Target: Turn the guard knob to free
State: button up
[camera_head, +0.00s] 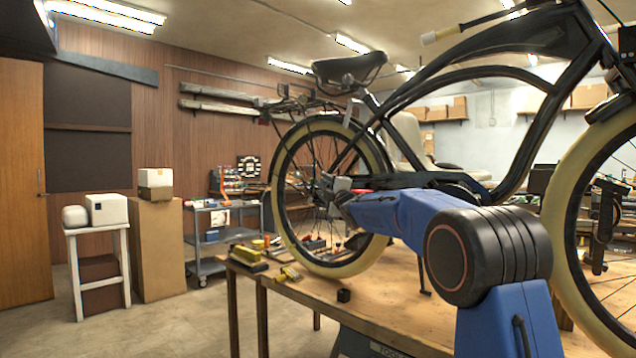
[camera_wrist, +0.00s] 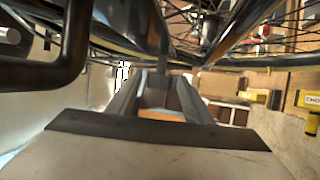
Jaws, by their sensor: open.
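A black bicycle frame (camera_head: 492,77) with cream tyres stands on a wooden workbench (camera_head: 385,308). I cannot pick out the guard knob for sure in either view; it may be hidden or too small. My gripper (camera_head: 332,184) is at the rear wheel (camera_head: 286,180), near its hub, at the end of my blue arm. In the wrist view my gripper (camera_wrist: 156,84) has its two fingers apart, with nothing seen held between them. Dark frame tubes (camera_wrist: 78,40) and wheel spokes show just beyond and above the fingers. I cannot tell whether the fingers touch anything.
A yellow labelled piece (camera_wrist: 309,100) shows at right in the wrist view.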

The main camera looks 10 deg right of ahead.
jog(key=shift+x, duration=2.8)
jog(key=c, duration=1.1)
